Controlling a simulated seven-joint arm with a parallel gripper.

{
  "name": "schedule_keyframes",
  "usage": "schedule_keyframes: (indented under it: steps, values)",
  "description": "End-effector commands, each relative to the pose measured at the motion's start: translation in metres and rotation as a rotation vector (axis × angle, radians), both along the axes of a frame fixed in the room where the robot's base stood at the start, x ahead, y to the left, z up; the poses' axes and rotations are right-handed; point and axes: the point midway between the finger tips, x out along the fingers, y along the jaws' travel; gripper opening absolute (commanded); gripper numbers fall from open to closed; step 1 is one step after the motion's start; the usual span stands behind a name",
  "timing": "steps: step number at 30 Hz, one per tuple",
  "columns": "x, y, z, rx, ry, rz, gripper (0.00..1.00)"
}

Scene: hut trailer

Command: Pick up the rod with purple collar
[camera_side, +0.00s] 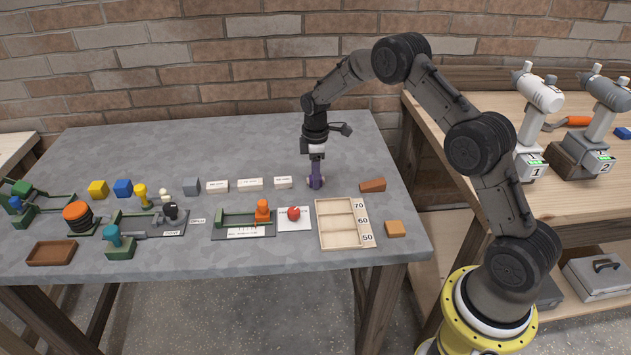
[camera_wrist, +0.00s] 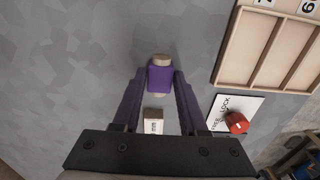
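The rod with the purple collar (camera_wrist: 160,78) is between my fingers in the wrist view. It has a wide purple band with tan wood showing at both ends. My gripper (camera_wrist: 161,86) has one dark purple-grey finger on each side of the collar. I see no clear gap between fingers and collar, but cannot tell whether they press on it. In the side view my gripper (camera_side: 316,183) points straight down at the tabletop, near the middle back of the objects. The rod is hard to tell apart from the fingers there.
A wooden tray (camera_side: 321,239) with numbers stands to the front right. The table behind is clear.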

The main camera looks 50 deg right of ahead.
Motion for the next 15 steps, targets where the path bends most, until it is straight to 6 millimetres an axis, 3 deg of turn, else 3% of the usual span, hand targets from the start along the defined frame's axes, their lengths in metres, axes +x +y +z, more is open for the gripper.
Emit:
schedule_keyframes:
  steps: [1,6,15]
  values:
    - [0.0001,0.0000,0.0003,0.000,0.000,0.000,0.31]
    - [0.0001,0.0000,0.0004,0.000,0.000,0.000,0.01]
    - [0.0002,-0.0001,0.0007,-0.001,-0.001,0.000,0.00]
